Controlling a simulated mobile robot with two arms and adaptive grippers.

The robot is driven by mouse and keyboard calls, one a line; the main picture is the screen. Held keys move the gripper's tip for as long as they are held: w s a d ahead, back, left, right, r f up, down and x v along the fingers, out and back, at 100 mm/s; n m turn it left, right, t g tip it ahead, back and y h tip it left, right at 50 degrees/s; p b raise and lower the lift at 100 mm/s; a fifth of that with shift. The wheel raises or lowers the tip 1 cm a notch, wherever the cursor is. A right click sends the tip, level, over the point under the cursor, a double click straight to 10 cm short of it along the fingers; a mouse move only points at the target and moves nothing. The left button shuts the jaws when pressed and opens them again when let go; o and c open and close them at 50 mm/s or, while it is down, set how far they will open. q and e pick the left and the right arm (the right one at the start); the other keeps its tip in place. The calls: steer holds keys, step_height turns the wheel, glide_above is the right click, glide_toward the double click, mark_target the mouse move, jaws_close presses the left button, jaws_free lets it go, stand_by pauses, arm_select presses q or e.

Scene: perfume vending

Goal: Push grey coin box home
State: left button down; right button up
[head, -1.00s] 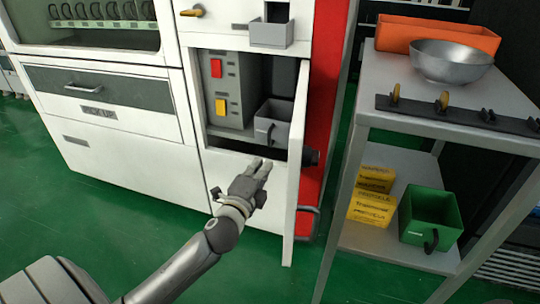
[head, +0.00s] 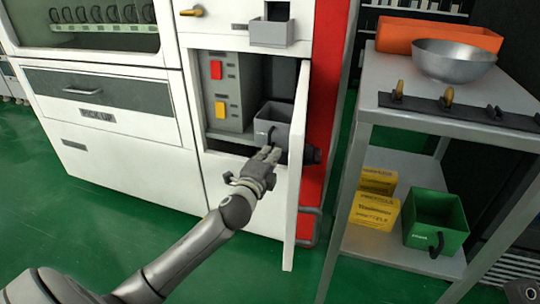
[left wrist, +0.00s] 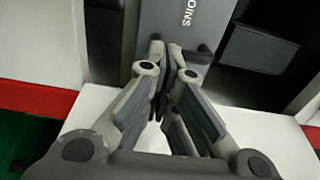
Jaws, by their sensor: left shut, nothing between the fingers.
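The grey coin box (head: 274,124) sits in the open lower compartment of the vending machine, right of the panel with red and yellow buttons. In the left wrist view its grey front with the lettering "COINS" (left wrist: 188,22) fills the top middle. My left gripper (head: 270,153) is shut and empty, with its fingertips right at the lower front of the box; I cannot tell whether they touch. It also shows in the left wrist view (left wrist: 172,48). The box's lower front is partly hidden by the fingers.
The open white door (head: 298,170) stands close to the right of my left gripper. A steel table (head: 385,90) farther right carries a metal bowl (head: 453,62) and an orange bin (head: 436,36). A green bin (head: 436,222) and yellow boxes (head: 374,203) sit on its lower shelf.

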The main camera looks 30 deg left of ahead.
mark_target(278, 142)
arm_select(q)
steer(key=p+x, duration=0.1)
steer(key=x, duration=0.4)
steer(key=shift+w+a, duration=0.1)
steer(key=shift+w, duration=0.7)
